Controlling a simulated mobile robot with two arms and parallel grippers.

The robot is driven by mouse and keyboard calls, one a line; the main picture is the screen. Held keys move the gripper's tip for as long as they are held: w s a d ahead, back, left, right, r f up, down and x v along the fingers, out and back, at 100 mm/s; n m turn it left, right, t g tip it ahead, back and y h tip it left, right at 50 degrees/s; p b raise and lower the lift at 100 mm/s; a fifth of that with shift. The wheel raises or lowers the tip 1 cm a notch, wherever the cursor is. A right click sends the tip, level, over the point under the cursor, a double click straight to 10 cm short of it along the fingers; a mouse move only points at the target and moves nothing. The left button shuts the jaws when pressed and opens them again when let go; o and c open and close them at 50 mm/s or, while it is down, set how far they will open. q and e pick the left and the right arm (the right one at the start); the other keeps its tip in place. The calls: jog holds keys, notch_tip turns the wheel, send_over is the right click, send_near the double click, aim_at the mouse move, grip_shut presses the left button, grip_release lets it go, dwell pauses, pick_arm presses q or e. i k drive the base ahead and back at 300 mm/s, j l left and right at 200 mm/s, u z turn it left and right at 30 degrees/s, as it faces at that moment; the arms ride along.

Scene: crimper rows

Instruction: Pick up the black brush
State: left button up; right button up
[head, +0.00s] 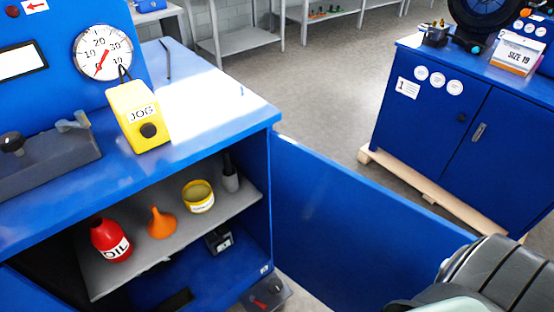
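A black, upright, handle-like piece (227,161) stands in or on a light grey cup-shaped part (230,181) on the grey shelf inside the open blue cabinet. It may be the black brush, but it is too small to tell for sure. It is at the right end of the shelf, beside a yellow tin (199,196). Neither of my grippers shows in the head view. A grey and black link at the bottom right looks like part of my own arm.
The grey shelf (240,204) also holds an orange funnel (160,223) and a red oil bottle (110,241). The open blue door (350,215) extends right from the cabinet. A yellow JOG box (138,116) sits on the cabinet top. Another blue cabinet (430,125) stands at right.

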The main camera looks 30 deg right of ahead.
aim_at(227, 164)
jog(key=z, duration=0.55)
jog(key=k+l, duration=1)
jog(key=k, duration=0.15)
